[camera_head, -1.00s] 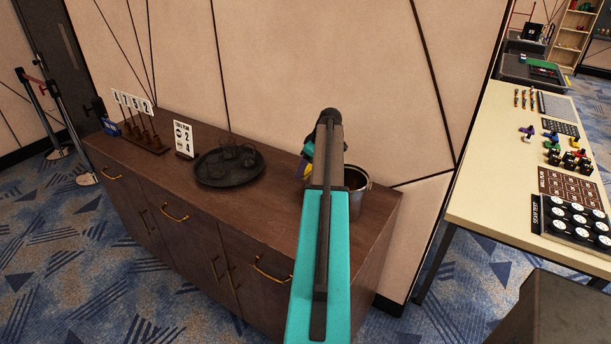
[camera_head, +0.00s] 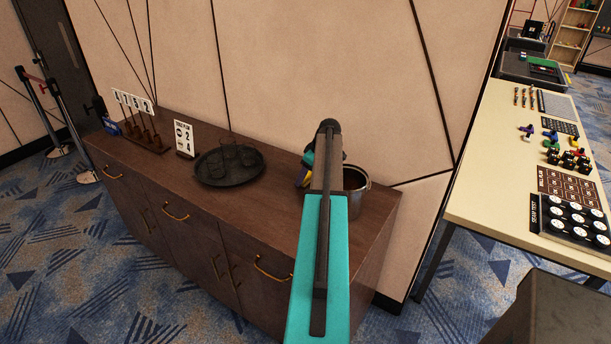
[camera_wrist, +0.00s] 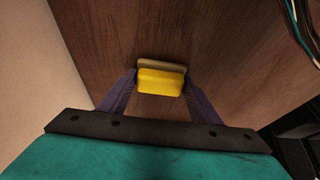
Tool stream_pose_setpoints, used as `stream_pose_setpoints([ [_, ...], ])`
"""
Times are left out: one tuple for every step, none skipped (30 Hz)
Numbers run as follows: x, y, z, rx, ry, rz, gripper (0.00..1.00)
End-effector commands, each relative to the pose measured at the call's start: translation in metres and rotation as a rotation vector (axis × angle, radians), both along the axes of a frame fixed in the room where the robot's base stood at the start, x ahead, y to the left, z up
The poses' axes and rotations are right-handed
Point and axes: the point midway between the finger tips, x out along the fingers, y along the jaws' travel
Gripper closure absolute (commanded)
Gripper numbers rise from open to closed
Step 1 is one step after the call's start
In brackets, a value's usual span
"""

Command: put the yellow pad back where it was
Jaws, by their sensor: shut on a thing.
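The yellow pad (camera_wrist: 160,82) is between the two purple fingers of my gripper (camera_wrist: 159,88) in the wrist view, with a tan strip along its far edge. My gripper is shut on it. Brown wood of the cabinet top (camera_wrist: 220,50) lies behind it. In the head view a small yellow part of the pad (camera_head: 304,177) shows left of my arm, over the cabinet's right part. The rest of the pad and most of the gripper are hidden behind my arm. I cannot tell whether the pad touches the wood.
A metal pot (camera_head: 356,192) stands just right of my arm. A dark round tray (camera_head: 228,181) with glasses is to the left, then a small sign (camera_head: 184,138) and numbered cards on a rack (camera_head: 145,138). The wall is close behind. Cabinet top between tray and arm is clear.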

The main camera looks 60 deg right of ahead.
Motion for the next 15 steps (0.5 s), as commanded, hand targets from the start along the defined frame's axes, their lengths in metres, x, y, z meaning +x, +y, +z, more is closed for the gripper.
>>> stream_pose_setpoints([
  [0.0000, 0.0000, -0.0002, 0.000, 0.000, 0.000, 0.63],
  [-0.0001, 0.0000, -0.0009, 0.000, 0.000, 0.000, 0.63],
  [0.0000, 0.0000, -0.0020, 0.000, 0.000, 0.000, 0.63],
  [-0.0001, -0.0001, -0.0027, 0.000, 0.000, 0.000, 0.63],
  [-0.0001, 0.0000, -0.0033, 0.000, 0.000, 0.000, 0.63],
  [-0.0001, 0.0000, -0.0034, 0.000, 0.000, 0.000, 0.41],
  [-0.0001, -0.0001, -0.0029, 0.000, 0.000, 0.000, 0.35],
  [-0.0002, -0.0001, -0.0028, 0.000, 0.000, 0.000, 0.30],
  [-0.0002, -0.0001, -0.0028, 0.000, 0.000, 0.000, 0.24],
  [-0.0002, -0.0001, -0.0027, 0.000, 0.000, 0.000, 0.23],
  [-0.0002, -0.0001, -0.0027, 0.000, 0.000, 0.000, 0.23],
  [-0.0003, -0.0001, -0.0027, 0.000, 0.000, -0.001, 0.23],
  [-0.0003, -0.0001, -0.0027, 0.000, 0.000, -0.001, 0.23],
  [-0.0003, -0.0001, -0.0027, 0.000, 0.000, -0.001, 0.23],
  [-0.0003, -0.0001, -0.0027, 0.000, 0.000, -0.001, 0.23],
])
